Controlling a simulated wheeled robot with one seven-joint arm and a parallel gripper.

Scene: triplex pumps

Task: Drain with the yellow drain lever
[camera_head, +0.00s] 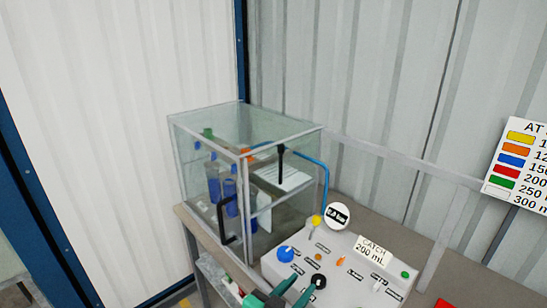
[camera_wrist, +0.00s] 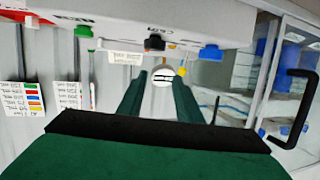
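The yellow drain lever (camera_head: 316,221) has a round yellow knob on a thin stem. It stands at the back left of the white control panel (camera_head: 300,243), beside a round white gauge (camera_head: 337,215). In the wrist view the yellow knob (camera_wrist: 182,71) shows just beyond and right of the fingertips, next to the gauge (camera_wrist: 163,76). My gripper (camera_head: 294,290) has green fingers and is over the front of the panel, apart from the lever. In the wrist view my gripper (camera_wrist: 160,92) has its fingers spread with nothing between them.
A blue knob (camera_head: 285,254), a black knob (camera_head: 318,281), a small orange switch (camera_head: 341,261) and a green button (camera_head: 405,274) are on the panel. A glass cabinet (camera_head: 225,120) with blue bottles and a black handle stands left behind.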

